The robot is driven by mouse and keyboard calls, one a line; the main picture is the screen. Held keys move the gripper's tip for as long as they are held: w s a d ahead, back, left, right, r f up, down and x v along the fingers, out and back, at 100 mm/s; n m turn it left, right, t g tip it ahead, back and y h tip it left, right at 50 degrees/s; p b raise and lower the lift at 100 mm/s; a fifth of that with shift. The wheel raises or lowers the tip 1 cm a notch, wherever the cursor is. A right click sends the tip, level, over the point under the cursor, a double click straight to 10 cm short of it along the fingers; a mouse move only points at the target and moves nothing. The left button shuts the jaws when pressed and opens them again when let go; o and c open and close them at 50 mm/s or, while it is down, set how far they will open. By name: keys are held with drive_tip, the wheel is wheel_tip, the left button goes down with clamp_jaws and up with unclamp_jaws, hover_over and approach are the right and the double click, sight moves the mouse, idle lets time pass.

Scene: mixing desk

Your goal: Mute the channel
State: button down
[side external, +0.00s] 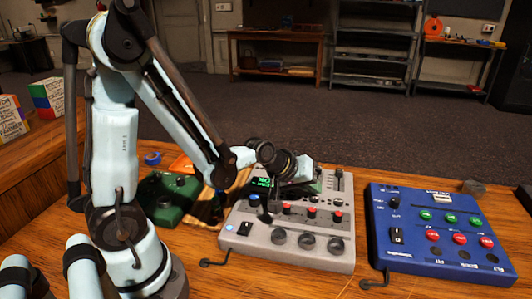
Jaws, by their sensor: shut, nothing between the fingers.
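A grey mixing desk (290,262) lies on the wooden table in the middle of the side external view. My gripper (265,214) is shut and empty. Its dark, slim tip points down over the left part of the desk, near a blue-topped control (254,199). I cannot tell whether the tip touches the panel. My wrist hides part of the desk's back. No mute label is readable.
A blue control box (385,256) with green and red buttons stands to the right, across a narrow gap. A green box (165,195) and a blue tape roll (152,158) lie behind left. Colourful cubes (45,98) sit at the far left.

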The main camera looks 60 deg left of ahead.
sight(311, 198)
drive_tip(key=shift+f, duration=0.15)
idle(0.5)
drive_tip(key=shift+f, duration=0.3)
idle(0.3)
drive_tip(key=shift+r, duration=0.45)
drive_tip(key=shift+r, duration=3)
drive_tip(key=s+d+r+m+g, duration=0.2)
drive_tip(key=s+m, duration=0.6)
drive_tip(key=s, duration=0.4)
drive_tip(key=shift+d, duration=0.35)
